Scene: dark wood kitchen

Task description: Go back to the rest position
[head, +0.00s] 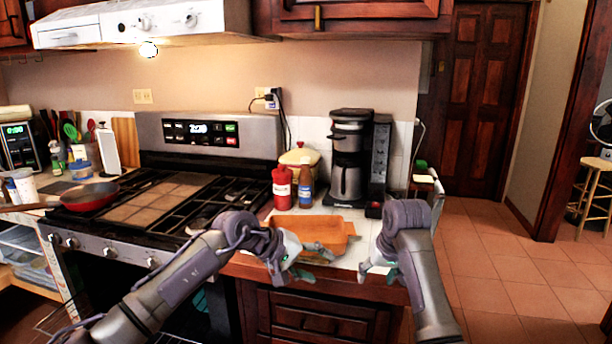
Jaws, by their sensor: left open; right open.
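My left gripper (306,268) is open and sits in front of the orange tray at the counter's front edge. My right gripper (374,273) is open, to the right of the left one, also near the counter's front edge. Both look empty. The orange tray (325,230) lies on the white counter (349,256) behind and between the grippers. The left gripper and forearm cover part of its left side. I cannot tell whether the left gripper touches the tray.
A stove (205,129) with a red pan (90,196) stands to the left. Cabinet drawers (325,318) are below. Open tiled floor (530,275) lies to the right.

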